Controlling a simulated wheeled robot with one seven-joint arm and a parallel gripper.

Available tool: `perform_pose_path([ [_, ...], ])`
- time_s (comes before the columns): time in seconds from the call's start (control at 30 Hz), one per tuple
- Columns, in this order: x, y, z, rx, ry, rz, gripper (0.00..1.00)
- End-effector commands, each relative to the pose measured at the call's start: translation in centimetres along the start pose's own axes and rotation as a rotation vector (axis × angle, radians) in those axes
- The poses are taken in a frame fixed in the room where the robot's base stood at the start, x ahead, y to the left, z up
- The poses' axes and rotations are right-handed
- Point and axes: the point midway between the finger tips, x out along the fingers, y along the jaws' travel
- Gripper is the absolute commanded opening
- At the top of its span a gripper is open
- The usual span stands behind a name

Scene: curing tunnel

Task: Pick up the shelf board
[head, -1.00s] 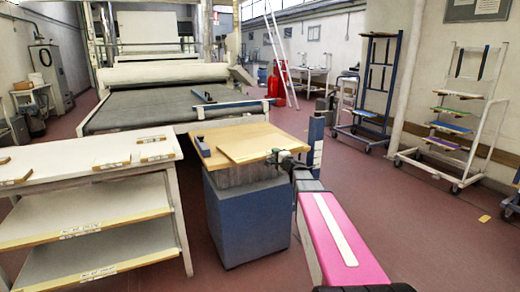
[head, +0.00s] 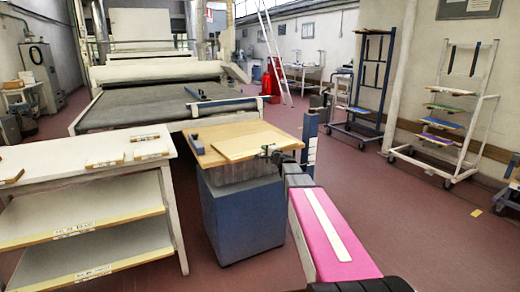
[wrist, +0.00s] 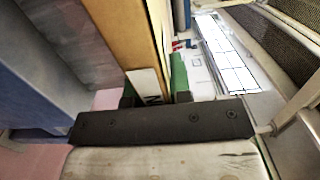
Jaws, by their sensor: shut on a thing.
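The shelf board (head: 245,147) is a thin, light wooden board. In the wrist view my gripper's fingertips (wrist: 157,97) sit on either side of the board's edge (wrist: 160,35), where a white label with dark lettering shows. I cannot tell whether the board is clear of the top beneath it.
A white shelved table (head: 60,165) with labelled boards stands at left. A wide conveyor (head: 150,108) lies behind. Wheeled racks (head: 460,120) stand at right, with open red floor before them.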

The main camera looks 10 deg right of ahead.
Motion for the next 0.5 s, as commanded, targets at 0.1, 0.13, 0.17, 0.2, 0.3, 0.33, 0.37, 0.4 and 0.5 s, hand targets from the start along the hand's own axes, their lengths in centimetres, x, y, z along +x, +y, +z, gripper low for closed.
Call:
perform_pose_path([
  [0.1, 0.0, -0.6, 0.0, 0.001, -0.001, -0.002, 0.0],
  [0.13, 0.0, -0.8, 0.0, 0.002, -0.001, -0.003, 0.0],
  [0.17, 0.0, -1.1, 0.0, 0.002, -0.001, -0.003, 0.0],
  [0.2, 0.0, -1.5, 0.0, 0.0, -0.001, -0.003, 0.0],
  [0.3, 0.0, -2.7, 0.0, 0.001, -0.001, -0.003, 0.0],
  [0.33, 0.0, -3.1, 0.0, 0.0, -0.001, -0.003, 0.0],
  [0.37, 0.0, -3.5, 0.1, 0.0, -0.001, -0.003, 0.0],
  [0.4, 0.0, -4.2, 0.0, 0.0, -0.001, -0.004, 0.0],
  [0.5, -0.3, -5.1, 1.9, 0.0, -0.003, -0.002, 0.0],
])
